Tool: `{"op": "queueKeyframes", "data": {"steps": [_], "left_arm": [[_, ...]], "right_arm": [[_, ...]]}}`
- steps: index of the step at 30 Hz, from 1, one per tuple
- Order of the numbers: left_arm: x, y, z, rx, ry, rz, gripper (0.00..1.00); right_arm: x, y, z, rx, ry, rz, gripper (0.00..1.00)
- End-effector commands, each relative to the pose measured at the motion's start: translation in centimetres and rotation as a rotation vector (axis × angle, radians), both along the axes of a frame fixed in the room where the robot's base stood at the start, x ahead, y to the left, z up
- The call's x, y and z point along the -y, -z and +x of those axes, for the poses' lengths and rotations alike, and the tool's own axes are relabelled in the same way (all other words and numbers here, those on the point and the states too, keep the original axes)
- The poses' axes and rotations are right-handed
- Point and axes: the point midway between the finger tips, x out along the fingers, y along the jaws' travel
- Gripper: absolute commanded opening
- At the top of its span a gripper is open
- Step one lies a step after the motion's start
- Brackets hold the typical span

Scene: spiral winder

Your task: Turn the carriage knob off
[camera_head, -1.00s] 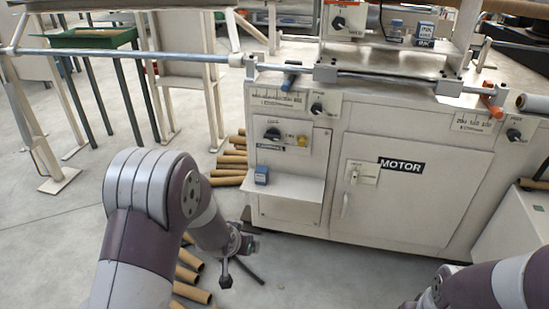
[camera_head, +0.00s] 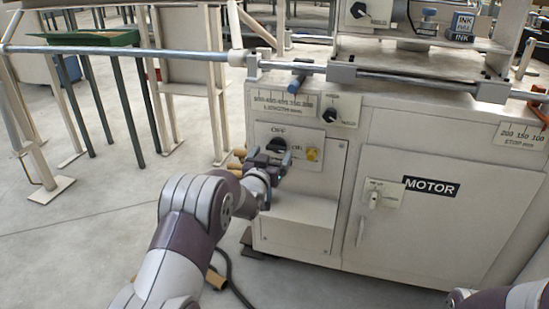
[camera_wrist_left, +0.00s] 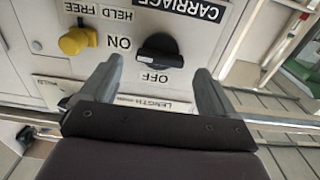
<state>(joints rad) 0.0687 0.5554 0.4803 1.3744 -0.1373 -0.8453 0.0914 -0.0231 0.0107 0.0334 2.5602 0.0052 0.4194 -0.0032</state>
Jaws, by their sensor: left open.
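The carriage knob (camera_head: 277,144) is a black rotary knob on the machine's front panel, with OFF above it and ON to its right in the head view. In the left wrist view the knob (camera_wrist_left: 160,50) appears upside down under a CARRIAGE label; its grip bar lies roughly level, along the ON side. My left gripper (camera_head: 274,161) is open in front of the panel and partly covers the knob's lower area. In the left wrist view the open fingers (camera_wrist_left: 157,80) stand either side of the knob, apart from it. My right gripper is out of view.
A yellow knob (camera_head: 312,154) sits just right of the carriage knob. A white shelf (camera_head: 295,217) juts out below the panel. The MOTOR switch (camera_head: 374,200) is further right, and a long rod (camera_head: 150,55) runs along the top.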

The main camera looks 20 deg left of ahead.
Motion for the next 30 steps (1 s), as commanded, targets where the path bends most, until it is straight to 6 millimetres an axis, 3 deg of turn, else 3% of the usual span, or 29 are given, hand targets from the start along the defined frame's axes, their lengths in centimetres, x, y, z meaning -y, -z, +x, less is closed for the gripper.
{"op": "queueKeyframes", "data": {"steps": [6, 15, 16, 21, 30], "left_arm": [[0.1, 0.2, 2.7, 0.0, 0.001, -0.001, 0.89], [0.1, -0.1, 3.1, -0.001, 0.0, 0.0, 0.89], [0.1, -0.1, 3.1, -0.001, 0.0, 0.0, 0.86], [0.1, -0.1, 3.1, -0.001, 0.0, 0.0, 0.33], [0.1, -0.1, 3.0, -0.003, 0.0, -0.026, 0.33]], "right_arm": [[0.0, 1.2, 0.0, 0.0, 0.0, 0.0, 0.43], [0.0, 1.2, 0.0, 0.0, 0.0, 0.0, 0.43], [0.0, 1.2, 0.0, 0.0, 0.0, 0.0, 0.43], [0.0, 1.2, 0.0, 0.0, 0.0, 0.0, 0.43], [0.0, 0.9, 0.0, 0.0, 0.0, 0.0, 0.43]]}}
